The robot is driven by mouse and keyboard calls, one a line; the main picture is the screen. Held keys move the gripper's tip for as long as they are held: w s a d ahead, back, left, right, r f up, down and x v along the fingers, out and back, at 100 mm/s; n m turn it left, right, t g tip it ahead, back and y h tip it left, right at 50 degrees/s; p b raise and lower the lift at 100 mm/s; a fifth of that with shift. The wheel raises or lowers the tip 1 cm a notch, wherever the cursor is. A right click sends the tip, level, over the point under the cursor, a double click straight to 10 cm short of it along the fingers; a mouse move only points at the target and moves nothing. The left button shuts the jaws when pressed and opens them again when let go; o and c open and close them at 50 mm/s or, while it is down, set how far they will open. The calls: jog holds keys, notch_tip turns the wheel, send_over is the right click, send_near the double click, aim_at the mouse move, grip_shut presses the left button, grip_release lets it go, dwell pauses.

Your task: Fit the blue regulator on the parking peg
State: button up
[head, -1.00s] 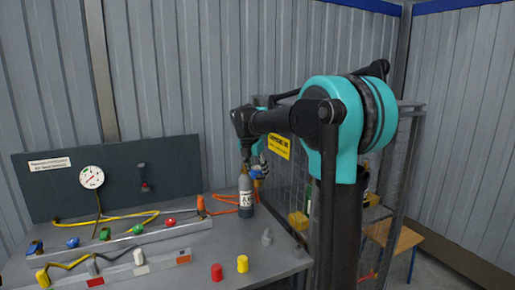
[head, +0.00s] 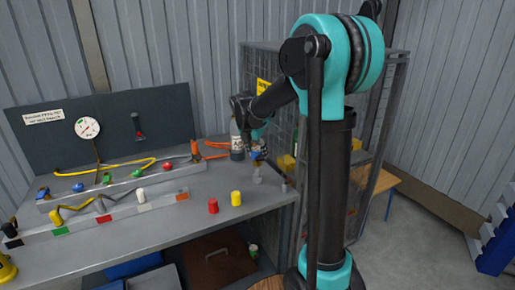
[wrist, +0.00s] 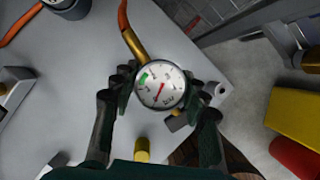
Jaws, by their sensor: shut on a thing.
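My gripper (head: 257,150) is shut on the blue regulator (head: 258,155), just above the table's right part in the head view. In the wrist view my gripper's fingers (wrist: 160,88) close on both sides of the regulator's round white gauge (wrist: 160,87). A brass stem with an orange hose (wrist: 131,38) runs up from it.
A grey cylinder (head: 237,142) stands behind my gripper. A red cap (head: 213,205) and a yellow cap (head: 236,198) stand in front, left of the peg. A long rail (head: 120,187) with coloured fittings lies left. The table's right edge is close.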

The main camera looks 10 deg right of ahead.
aim_at(257, 169)
jog(key=shift+f, duration=0.45)
jog(key=shift+f, duration=2.25)
dwell(2.0)
jog(key=o, duration=1.3)
jog(key=shift+r, duration=0.1)
